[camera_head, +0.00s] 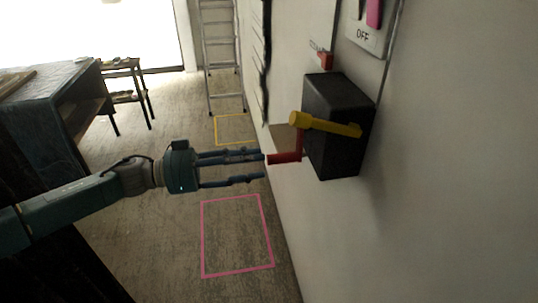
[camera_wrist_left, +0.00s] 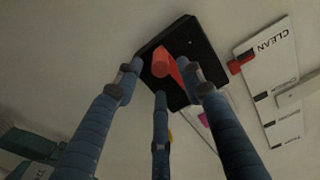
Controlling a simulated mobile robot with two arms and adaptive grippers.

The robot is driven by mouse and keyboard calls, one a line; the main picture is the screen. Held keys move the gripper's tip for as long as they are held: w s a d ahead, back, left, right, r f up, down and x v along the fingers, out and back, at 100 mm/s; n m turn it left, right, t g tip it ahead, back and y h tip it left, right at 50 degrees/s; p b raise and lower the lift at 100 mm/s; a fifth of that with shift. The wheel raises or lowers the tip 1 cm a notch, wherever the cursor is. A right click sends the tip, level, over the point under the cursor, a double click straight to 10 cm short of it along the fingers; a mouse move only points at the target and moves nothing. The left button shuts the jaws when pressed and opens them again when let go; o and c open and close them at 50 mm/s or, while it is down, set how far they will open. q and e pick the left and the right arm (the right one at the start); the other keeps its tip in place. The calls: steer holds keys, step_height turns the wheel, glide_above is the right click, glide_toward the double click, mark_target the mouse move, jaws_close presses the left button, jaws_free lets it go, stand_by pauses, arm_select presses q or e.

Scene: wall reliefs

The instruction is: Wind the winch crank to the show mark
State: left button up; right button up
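The winch is a black box (camera_head: 338,125) on the wall at the right. A yellow bar (camera_head: 330,124) crosses its front, and a red crank arm with a red handle (camera_head: 284,158) hangs below the bar's left end, the handle pointing left. My left gripper (camera_head: 262,166) is open, its blue fingers reaching toward the handle's tip. In the left wrist view the red handle (camera_wrist_left: 161,63) shows between the spread fingers, in front of the black box (camera_wrist_left: 187,50). I cannot tell whether any finger touches it. I cannot make out the show mark. My right gripper is not in view.
A white board (camera_wrist_left: 270,85) reading "CLEAN" has a red piece on its edge. A switch panel (camera_head: 366,37) reading "OFF" is above the box. A ladder (camera_head: 221,60), a draped table (camera_head: 50,100) and a small stand (camera_head: 128,85) are farther back. A pink floor outline (camera_head: 203,240) is empty.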

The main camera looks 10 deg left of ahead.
mark_target(269, 159)
arm_select(q)
steer(key=x, duration=0.4)
steer(key=shift+w+d, duration=0.15)
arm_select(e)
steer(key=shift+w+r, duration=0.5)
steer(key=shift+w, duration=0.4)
arm_select(q)
steer(key=shift+c, duration=0.5)
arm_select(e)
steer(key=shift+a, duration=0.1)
arm_select(q)
steer(key=c, duration=0.9)
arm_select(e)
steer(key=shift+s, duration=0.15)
